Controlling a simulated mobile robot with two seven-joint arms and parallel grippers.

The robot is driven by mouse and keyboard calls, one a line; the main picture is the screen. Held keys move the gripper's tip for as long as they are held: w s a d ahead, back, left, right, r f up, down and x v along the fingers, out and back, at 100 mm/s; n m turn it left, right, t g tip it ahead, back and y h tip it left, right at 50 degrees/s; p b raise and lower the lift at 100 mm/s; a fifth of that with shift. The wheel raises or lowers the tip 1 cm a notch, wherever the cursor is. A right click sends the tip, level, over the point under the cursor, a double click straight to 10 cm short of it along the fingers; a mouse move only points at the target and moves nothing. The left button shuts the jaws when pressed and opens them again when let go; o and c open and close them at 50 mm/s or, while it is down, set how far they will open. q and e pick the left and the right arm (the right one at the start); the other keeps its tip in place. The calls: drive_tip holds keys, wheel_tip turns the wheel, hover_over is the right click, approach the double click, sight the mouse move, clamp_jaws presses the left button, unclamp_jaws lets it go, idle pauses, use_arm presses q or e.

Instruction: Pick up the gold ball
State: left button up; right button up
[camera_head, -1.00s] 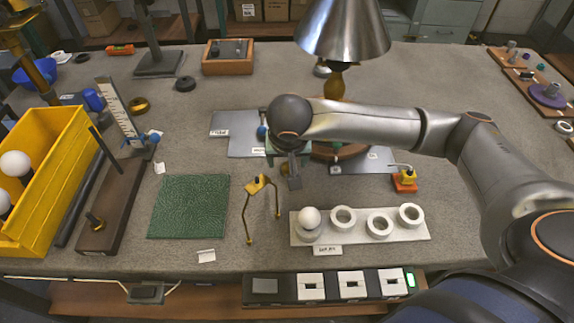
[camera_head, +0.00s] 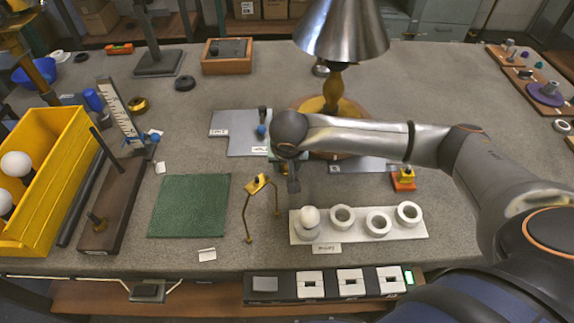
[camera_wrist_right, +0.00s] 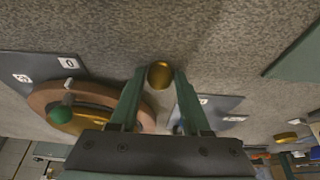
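The gold ball (camera_wrist_right: 160,75) sits between the two fingertips of my right gripper (camera_wrist_right: 160,72) in the right wrist view. The fingers look closed against its two sides. In the head view my right gripper (camera_head: 293,184) points down over the table, in front of the lamp, and the ball cannot be made out there. Carpet-like table top shows behind the ball, and I cannot tell how high it is above it. My left gripper is not in view.
The lamp (camera_head: 342,30) and its round wooden base (camera_wrist_right: 42,97) stand behind my right gripper. A white holder with rings (camera_head: 376,238), a green mat (camera_head: 188,206) and a yellow bin (camera_head: 62,150) are nearby.

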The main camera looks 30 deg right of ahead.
clamp_jaws()
drive_tip(key=shift+r, duration=0.1)
idle(0.3)
